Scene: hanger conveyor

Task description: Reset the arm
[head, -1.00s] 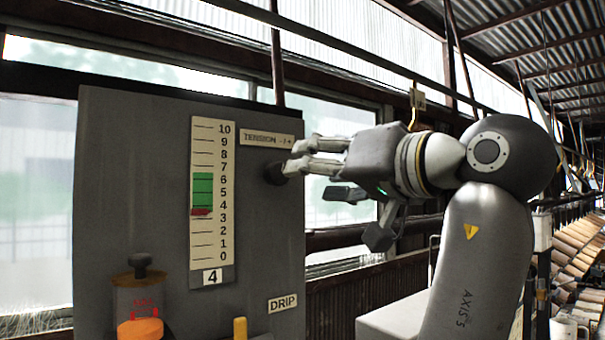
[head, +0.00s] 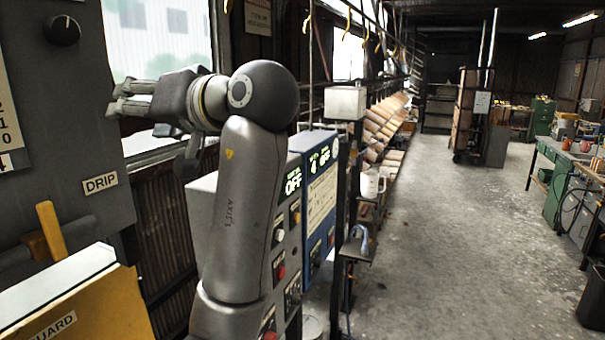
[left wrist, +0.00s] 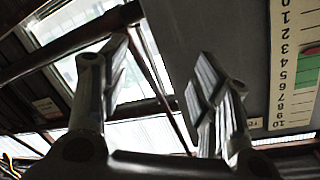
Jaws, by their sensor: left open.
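My left gripper (head: 118,97) is open and empty in the head view, in front of the window beside the grey panel's right edge. Its grey arm rises from the lower middle. A black round knob (head: 62,30) on the grey panel (head: 60,130) lies up and left of the fingers, with a visible gap between. The left wrist view shows the two spread fingers (left wrist: 160,60) with nothing between them. The number scale (left wrist: 285,60) with its green and red marks appears upside down at that view's right side. My right gripper is in neither view.
A DRIP label (head: 100,183), a yellow handle (head: 50,231) and a yellow GUARD box (head: 90,305) are at the lower left. A control cabinet (head: 318,200) with OFF displays stands just behind my arm. The concrete aisle (head: 460,220) on the right is clear.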

